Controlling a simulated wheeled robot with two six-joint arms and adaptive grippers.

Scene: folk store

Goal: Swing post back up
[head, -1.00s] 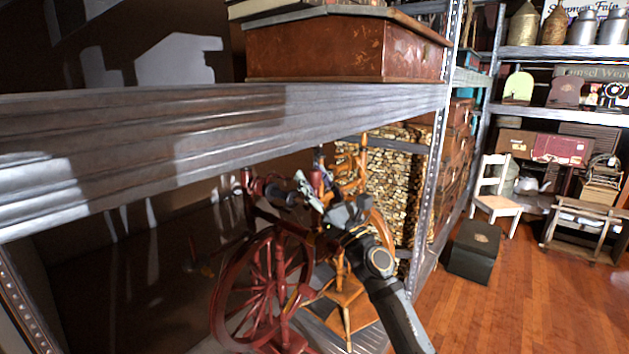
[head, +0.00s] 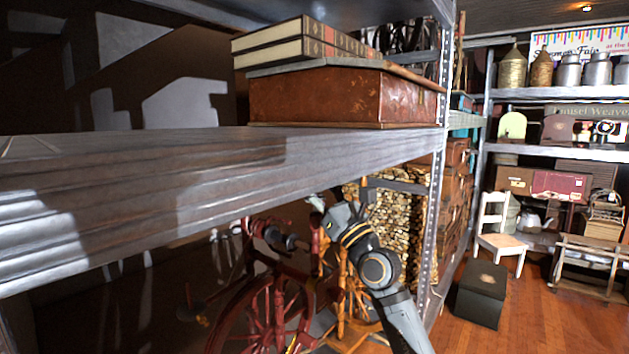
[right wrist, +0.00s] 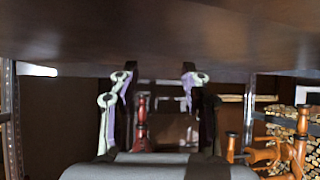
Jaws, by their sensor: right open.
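A dark red spinning wheel (head: 257,306) stands under the shelf, with thin turned posts and a spoked wheel. In the right wrist view a red turned post (right wrist: 141,128) stands upright beyond and between the fingers, not touching them as far as I can tell. My right gripper (head: 316,201) is above the red spinning wheel, close under the shelf, and partly hidden by its front edge. In the right wrist view (right wrist: 159,80) its fingers are spread and empty. Which post is the task's one is unclear. My left gripper is out of view.
The grey shelf (head: 200,175) hangs low over the gripper. An orange wooden spinning wheel (head: 345,310) stands beside the red one, before stacked firewood (head: 410,215). A metal upright (head: 433,175) is at right. Floor around the black box (head: 481,292) is partly clear.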

